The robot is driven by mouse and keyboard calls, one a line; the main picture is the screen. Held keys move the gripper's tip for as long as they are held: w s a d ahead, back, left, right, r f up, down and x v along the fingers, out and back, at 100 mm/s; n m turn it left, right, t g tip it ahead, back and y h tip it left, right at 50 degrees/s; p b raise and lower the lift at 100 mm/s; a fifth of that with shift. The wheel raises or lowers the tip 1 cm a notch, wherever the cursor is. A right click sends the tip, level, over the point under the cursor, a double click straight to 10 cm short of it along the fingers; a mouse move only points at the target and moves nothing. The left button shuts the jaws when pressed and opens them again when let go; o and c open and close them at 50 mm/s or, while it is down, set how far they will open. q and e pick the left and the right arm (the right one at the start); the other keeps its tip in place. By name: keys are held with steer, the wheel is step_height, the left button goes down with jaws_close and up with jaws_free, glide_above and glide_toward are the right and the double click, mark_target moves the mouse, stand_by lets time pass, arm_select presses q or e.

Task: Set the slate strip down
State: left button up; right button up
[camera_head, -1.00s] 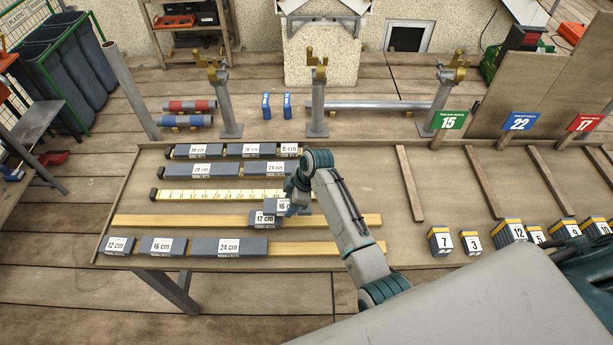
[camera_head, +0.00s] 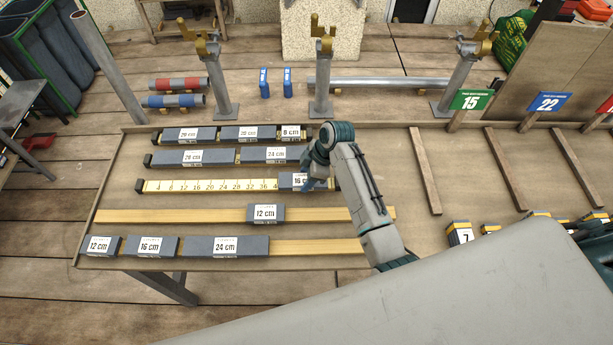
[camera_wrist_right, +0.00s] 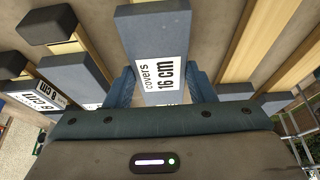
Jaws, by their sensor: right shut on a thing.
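My right gripper (camera_head: 310,182) is shut on the grey slate strip marked 16 cm (camera_head: 290,181). The strip is over or on the right end of the numbered ruler batten (camera_head: 205,186); I cannot tell whether it touches. In the right wrist view the strip (camera_wrist_right: 152,30) sits between the two dark blue fingers (camera_wrist_right: 160,92), its label reading "covers 16 cm". My wrist hides part of the strip's right side in the head view.
Above, two battens carry slates such as a 24 cm one (camera_head: 263,155). Below, a 12 cm slate (camera_head: 265,214) lies alone on a long batten (camera_head: 180,216). The front batten (camera_head: 310,247) holds 12, 16 and 24 cm slates. Numbered blocks (camera_head: 459,233) stand at right.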

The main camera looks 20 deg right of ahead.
steer(key=shift+d, duration=0.1)
steer(key=shift+s+d, duration=0.1)
steer(key=shift+s, duration=0.05)
steer(key=o, duration=0.7)
steer(key=shift+s, duration=0.15)
steer(key=o, duration=0.4)
steer(key=shift+c, duration=0.2)
steer(key=shift+o, duration=0.2)
steer(key=shift+d+r, duration=0.15)
steer(key=shift+r, duration=0.2)
arm_select(q)
steer(key=shift+w+d+f+b, duration=0.15)
steer(key=shift+d+f+b, duration=0.1)
steer(key=shift+f+b, duration=0.65)
steer(key=shift+w+d+f+b, duration=0.15)
steer(key=shift+d+f+b, duration=0.05)
steer(key=shift+f+b, duration=0.65)
arm_select(e)
steer(key=v, duration=1.1)
steer(key=shift+r, duration=0.25)
